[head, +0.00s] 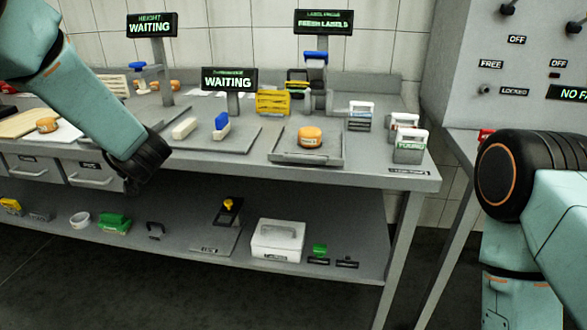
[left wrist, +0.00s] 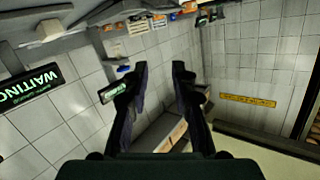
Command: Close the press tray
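The press tray (head: 278,157) is a grey tray with a low rim on the right part of the tabletop, below the sign reading "LABEL PRESS" (head: 323,22). It sticks out toward the table's front edge. An orange cheese wheel (head: 310,137) sits on it. The press (head: 316,75) with a blue top stands behind. My left arm comes in from the left, left of the tray and apart from it. In the left wrist view my left gripper (left wrist: 160,70) has its two fingers apart with nothing between them. My right arm shows at the right; its gripper is out of view.
Left of the tray, a scale plate (head: 232,142) holds white and blue blocks under a "WAITING" sign (head: 229,79). Labelled holders (head: 410,147) stand right of the tray. A lower shelf (head: 180,243) carries a white box (head: 277,240) and other items. A control panel (head: 530,60) rises at right.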

